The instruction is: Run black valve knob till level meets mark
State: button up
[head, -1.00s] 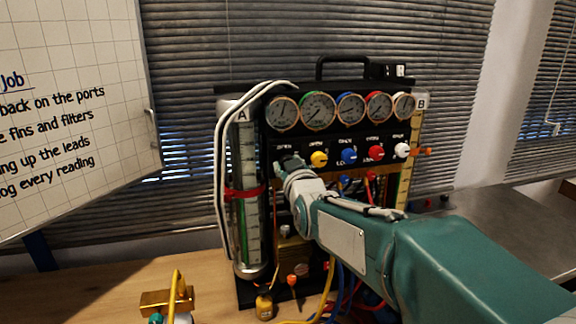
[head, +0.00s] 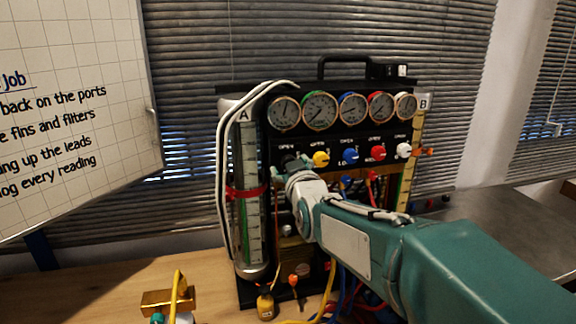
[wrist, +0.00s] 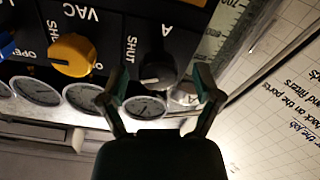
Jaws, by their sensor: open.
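The black valve knob (wrist: 157,72) sits on the panel by the letter A and the word SHUT in the wrist view. My gripper (wrist: 160,86) is open, with one finger on either side of the knob's near end; I cannot tell whether either finger touches it. In the head view my gripper (head: 284,168) covers most of that knob. Cylinder A (head: 246,262) stands at the panel's left, with a scale and a green column (head: 243,228) in its tube. A red band (head: 246,192) wraps it. The exact level and the mark are too small to tell.
Yellow (head: 320,159), blue (head: 350,155), red (head: 378,153) and white (head: 403,150) knobs line the panel right of my gripper. Several gauges (head: 354,108) sit above. Hoses hang below. A whiteboard (head: 75,110) stands at the left.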

jog(key=v, duration=1.1)
jog(key=shift+s, duration=0.15)
dwell(1.3)
jog(key=w+a+m, duration=0.1)
jog(key=w, duration=0.3)
jog(key=w+a+m, duration=0.1)
jog(key=w, duration=0.3)
jog(key=w+a+m, duration=0.1)
jog(key=w, duration=0.3)
jog(key=shift+a+m, duration=0.15)
jog(key=shift+m, duration=0.15)
grip_shut()
